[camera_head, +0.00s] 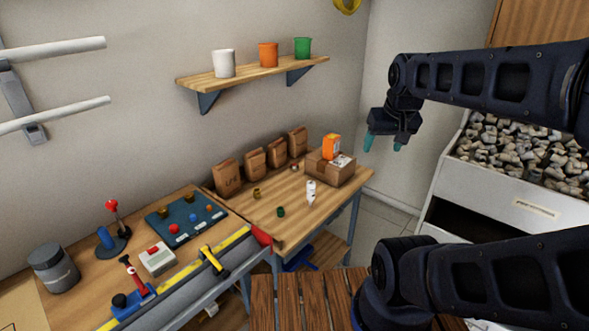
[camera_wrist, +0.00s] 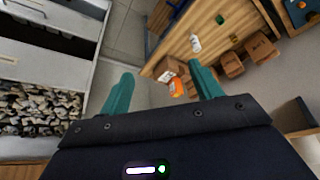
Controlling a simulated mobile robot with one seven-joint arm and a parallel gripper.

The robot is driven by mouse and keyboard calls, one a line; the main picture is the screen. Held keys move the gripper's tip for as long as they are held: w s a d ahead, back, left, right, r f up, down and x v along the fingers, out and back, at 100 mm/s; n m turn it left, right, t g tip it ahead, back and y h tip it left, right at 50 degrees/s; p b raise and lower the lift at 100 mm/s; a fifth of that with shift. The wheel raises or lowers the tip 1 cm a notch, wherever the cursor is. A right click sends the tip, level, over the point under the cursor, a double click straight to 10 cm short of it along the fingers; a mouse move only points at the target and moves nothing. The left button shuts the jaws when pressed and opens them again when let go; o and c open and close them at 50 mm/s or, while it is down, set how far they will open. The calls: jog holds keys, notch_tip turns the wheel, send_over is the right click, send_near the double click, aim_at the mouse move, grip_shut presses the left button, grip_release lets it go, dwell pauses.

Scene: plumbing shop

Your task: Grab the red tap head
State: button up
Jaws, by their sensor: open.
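A small red round piece (camera_head: 174,228), which looks like the red tap head, sits on the dark blue board (camera_head: 158,226) on the left workbench, among blue and yellow pieces. A corner of the board shows in the wrist view (camera_wrist: 293,14), with a small red spot on it. My gripper (camera_head: 383,146) is open and empty, high up and far to the right of the board. Its two teal fingers also show apart in the wrist view (camera_wrist: 160,72), with nothing between them.
A red-topped lever (camera_head: 112,205), a white box with a red button (camera_head: 157,258) and a grey jar (camera_head: 53,268) stand around the board. A cardboard box (camera_head: 328,172) and paper bags stand on the right table. A wall shelf (camera_head: 245,75) holds three cups. A stone-filled bin (camera_head: 525,145) is at right.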

jog(key=w+a+r+m, duration=0.1)
jog(key=w+m, duration=0.1)
jog(key=w, duration=1.4)
jog(key=m+g+h, duration=0.1)
jog(key=m+h, duration=0.2)
jog(key=m, duration=0.3)
send_over(294, 165)
jog(key=s+a, duration=0.3)
notch_tip(294, 165, down, 32)
jog(key=x, duration=1)
jog(key=shift+s+d+f, duration=0.1)
jog(key=shift+d+f, duration=0.05)
jog(key=shift+d, duration=0.05)
jog(key=shift+c, duration=0.4)
jog(key=c, duration=1)
